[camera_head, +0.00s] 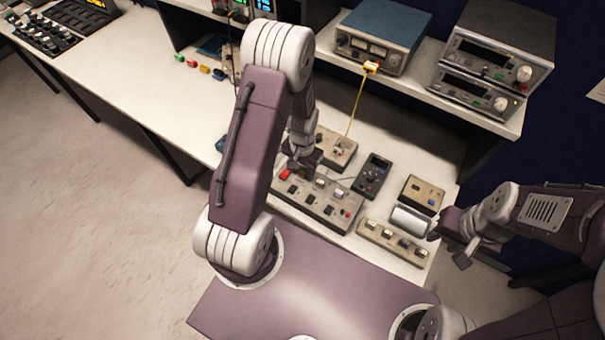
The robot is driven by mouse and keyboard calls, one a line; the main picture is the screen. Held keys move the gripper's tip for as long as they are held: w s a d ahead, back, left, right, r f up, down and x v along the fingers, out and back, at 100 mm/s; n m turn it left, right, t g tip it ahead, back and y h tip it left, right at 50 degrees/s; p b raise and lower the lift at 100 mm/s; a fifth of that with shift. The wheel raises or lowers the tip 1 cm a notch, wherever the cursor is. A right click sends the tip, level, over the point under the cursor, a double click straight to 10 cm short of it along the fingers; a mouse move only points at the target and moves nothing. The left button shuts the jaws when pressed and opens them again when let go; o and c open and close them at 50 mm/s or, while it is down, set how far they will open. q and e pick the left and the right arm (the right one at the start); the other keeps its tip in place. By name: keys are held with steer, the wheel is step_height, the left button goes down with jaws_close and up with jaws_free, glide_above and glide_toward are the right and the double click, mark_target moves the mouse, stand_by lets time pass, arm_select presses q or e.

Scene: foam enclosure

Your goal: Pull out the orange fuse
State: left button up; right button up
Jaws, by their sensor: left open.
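A grey panel box (333,220) with several small switches or holders on top lies on the bench in front of me. A small red-orange block (286,174), which may be the orange fuse, shows at its left back end. My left gripper (301,166) is open and points down over that end of the box, close beside the block. The arm hides part of the area, and I cannot tell whether the fingers touch the block. My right gripper (450,250) is off to the right, beyond the bench's right edge, apart from the box; its jaw opening is unclear.
A dark handheld meter (372,176), a tan box (421,195), a white cylinder (410,221) and a low strip of blocks (393,242) lie to the right. A yellow cable (356,105) hangs from the blue instrument (382,35) on the shelf. The left bench is mostly clear.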

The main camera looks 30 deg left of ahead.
mark_target(302, 172)
stand_by(0.4)
arm_select(q)
jaws_close()
steer(key=shift+r, duration=0.15)
stand_by(1.3)
steer(key=shift+r+p, duration=2.75)
steer(key=shift+r, duration=0.1)
